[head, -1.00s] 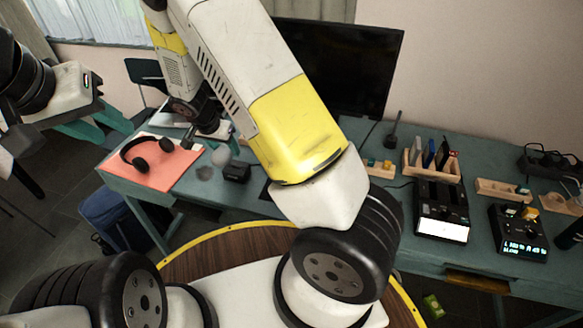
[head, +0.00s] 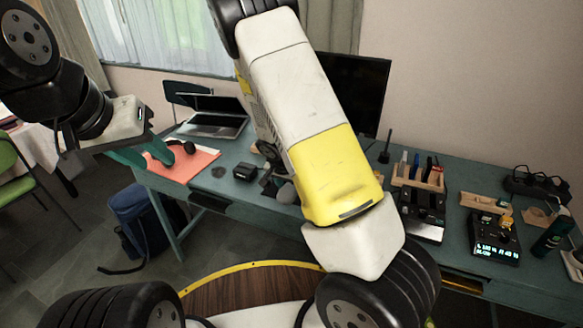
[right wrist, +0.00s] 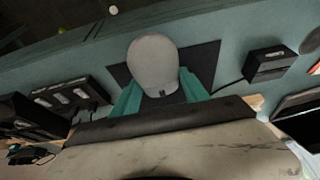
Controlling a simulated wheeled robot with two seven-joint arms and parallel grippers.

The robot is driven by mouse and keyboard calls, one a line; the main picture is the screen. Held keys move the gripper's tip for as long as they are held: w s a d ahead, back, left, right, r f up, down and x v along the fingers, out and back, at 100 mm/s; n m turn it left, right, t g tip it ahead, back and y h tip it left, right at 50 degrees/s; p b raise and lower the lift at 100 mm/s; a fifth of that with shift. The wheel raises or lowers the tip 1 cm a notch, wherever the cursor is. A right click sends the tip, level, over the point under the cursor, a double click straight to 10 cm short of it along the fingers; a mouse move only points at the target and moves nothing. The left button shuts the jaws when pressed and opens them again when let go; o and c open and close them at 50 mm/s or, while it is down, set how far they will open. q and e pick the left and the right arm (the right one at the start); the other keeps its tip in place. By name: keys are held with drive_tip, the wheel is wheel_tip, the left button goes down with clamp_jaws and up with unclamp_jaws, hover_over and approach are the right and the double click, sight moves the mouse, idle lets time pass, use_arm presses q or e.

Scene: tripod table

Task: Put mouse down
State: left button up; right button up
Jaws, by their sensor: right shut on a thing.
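The mouse (right wrist: 153,65) is light grey and rounded. In the right wrist view it sits between the teal fingers of my right gripper (right wrist: 157,98), which is shut on it. Behind it is a dark mouse pad (right wrist: 206,62) on the teal desk. I cannot tell whether the mouse touches the pad. In the head view the mouse (head: 287,193) shows beside my yellow and white right arm, which hides most of that gripper. My left gripper (head: 160,157) has its teal fingers apart, empty, at the left, in front of the desk's left end.
A small black box (head: 244,172) stands left of the mouse. Headphones (head: 188,147) lie on an orange mat (head: 203,161), with a laptop (head: 215,125) behind. A monitor (head: 350,90), wooden organizer (head: 418,178) and devices (head: 494,240) fill the right side. A blue bag (head: 140,222) is below.

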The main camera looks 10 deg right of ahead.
drive_tip(key=w+d, duration=0.1)
drive_tip(key=w, duration=0.2)
drive_tip(key=w+d, duration=0.2)
drive_tip(key=w+d+f, duration=0.1)
drive_tip(key=w+d, duration=0.1)
drive_tip(key=w, duration=0.1)
drive_tip(key=shift+w, duration=0.3)
drive_tip(key=shift+w+d+f, duration=0.1)
drive_tip(key=shift+f, duration=1.6)
drive_tip(key=shift+f, duration=0.1)
drive_tip(key=o, duration=1.4)
